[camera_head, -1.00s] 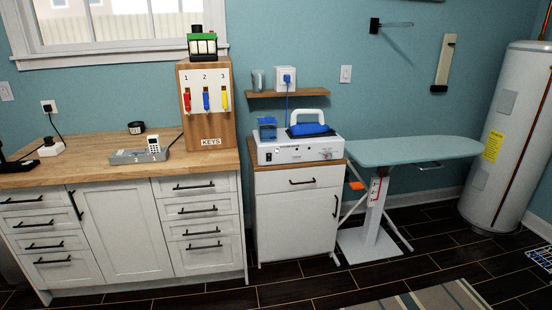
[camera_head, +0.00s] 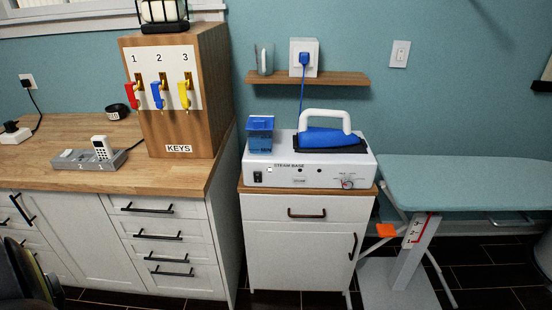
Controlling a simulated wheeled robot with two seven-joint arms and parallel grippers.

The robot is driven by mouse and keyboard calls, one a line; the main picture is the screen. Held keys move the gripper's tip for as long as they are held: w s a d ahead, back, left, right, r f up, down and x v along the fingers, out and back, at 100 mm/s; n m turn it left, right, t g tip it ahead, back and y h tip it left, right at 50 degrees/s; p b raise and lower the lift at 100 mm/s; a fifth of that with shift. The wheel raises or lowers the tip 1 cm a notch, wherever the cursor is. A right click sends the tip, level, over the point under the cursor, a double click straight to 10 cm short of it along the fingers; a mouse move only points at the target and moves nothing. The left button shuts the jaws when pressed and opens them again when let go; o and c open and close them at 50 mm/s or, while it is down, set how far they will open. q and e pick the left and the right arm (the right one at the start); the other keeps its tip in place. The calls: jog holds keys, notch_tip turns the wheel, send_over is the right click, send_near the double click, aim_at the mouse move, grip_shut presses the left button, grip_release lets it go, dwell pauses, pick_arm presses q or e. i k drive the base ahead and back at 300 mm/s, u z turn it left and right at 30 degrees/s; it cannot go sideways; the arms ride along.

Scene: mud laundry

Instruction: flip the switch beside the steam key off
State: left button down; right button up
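The white steam base (camera_head: 310,172) stands on the small white cabinet with a wood top. A small black rocker switch (camera_head: 257,177) is at the left of its front face; its position is too small to tell. A white square and small dark marks are near the front label, and a dial (camera_head: 347,183) is at the right. No key is clearly visible in the base. Red (camera_head: 132,95), blue (camera_head: 157,95) and yellow (camera_head: 184,94) keys hang under 1, 2 and 3 on the wooden KEYS box (camera_head: 180,125). Neither gripper's fingertips show; dark parts of mine are at the lower left.
The ironing board (camera_head: 465,185) stands right of the cabinet.

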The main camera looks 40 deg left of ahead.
aim_at(257, 175)
jog(key=u, duration=0.6)
jog(key=i, duration=1.1)
jog(key=u, duration=0.55)
